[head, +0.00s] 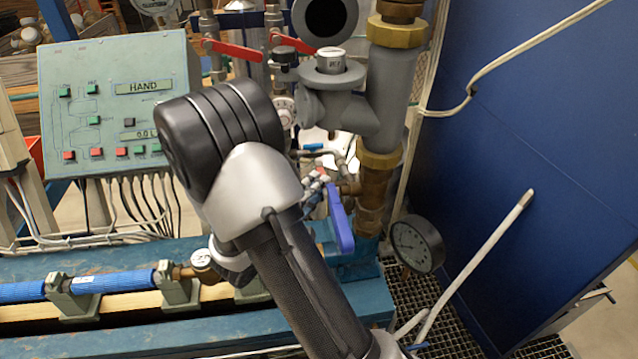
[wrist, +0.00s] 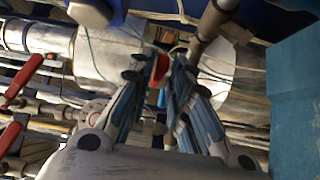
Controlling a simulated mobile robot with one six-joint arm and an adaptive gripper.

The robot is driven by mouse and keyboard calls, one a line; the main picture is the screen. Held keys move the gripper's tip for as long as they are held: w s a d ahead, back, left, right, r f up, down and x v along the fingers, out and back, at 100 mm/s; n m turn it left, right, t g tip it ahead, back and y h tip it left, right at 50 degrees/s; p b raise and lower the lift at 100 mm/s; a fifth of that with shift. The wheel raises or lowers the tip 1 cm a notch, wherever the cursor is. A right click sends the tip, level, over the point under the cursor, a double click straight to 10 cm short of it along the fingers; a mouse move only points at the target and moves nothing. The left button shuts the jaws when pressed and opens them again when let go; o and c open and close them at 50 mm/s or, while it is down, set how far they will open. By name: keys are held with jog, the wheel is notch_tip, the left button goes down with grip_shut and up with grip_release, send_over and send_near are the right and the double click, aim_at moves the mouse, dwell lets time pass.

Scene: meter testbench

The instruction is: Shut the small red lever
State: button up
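A small red piece (wrist: 160,68), which may be the small red lever, shows in the wrist view between the fingertips of my gripper (wrist: 162,60). The fingers are partly apart, with a narrow gap around the red piece; I cannot tell whether they touch it. In the head view my arm hides most of the gripper. Two longer red levers stand on the pipes at the top of the head view, one to the left (head: 235,48) and one to the right (head: 290,41). Two red levers also show at the left edge of the wrist view, an upper one (wrist: 22,80) and a lower one (wrist: 12,135).
A green control panel (head: 115,95) stands on the left. A blue lever (head: 340,220) hangs beside the brass and grey pipework (head: 385,95). A round gauge (head: 416,245) is at lower right, near a blue wall (head: 540,150). Blue hose (head: 100,284) lies along the bench.

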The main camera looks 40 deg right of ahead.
jog(key=shift+x, duration=0.8)
jog(key=shift+c, duration=0.3)
grip_shut()
